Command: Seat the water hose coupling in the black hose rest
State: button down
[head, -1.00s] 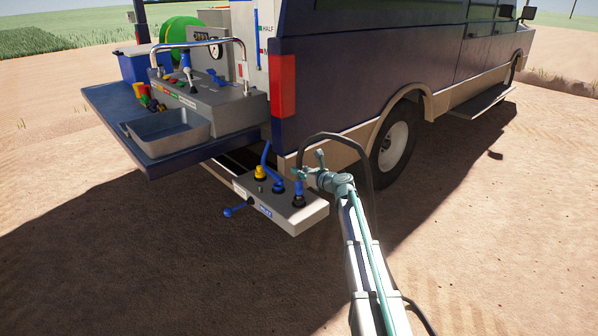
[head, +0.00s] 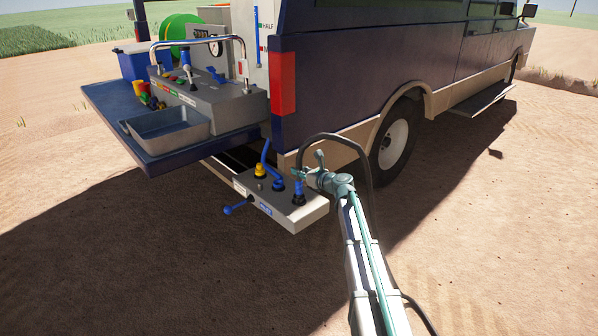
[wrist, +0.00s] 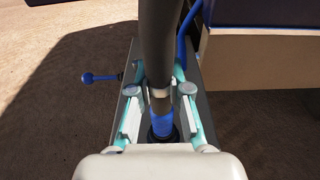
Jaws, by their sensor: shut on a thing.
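The blue water hose coupling (head: 299,187) is upright at the right end of a grey panel. It also shows in the wrist view (wrist: 163,112), with a dark hose rising from its top. My gripper (head: 300,174) is shut on the coupling, one finger on each side. The black hose rest (head: 299,199) is directly under the coupling, and its dark ring shows in the wrist view (wrist: 162,136). The coupling's lower end meets the rest; how deep it sits inside is hidden.
The grey panel (head: 315,212) also carries a blue bent pipe (head: 266,158), a yellow fitting (head: 260,170) and a blue-handled lever (head: 228,211). The vehicle's dark side (head: 370,70) and rear wheel (head: 393,146) stand close behind. The ground to the right is clear.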

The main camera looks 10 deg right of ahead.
jog(key=shift+f, duration=0.25)
jog(key=c, duration=1)
grip_release()
jog(key=shift+c, duration=0.2)
jog(key=shift+s, duration=0.1)
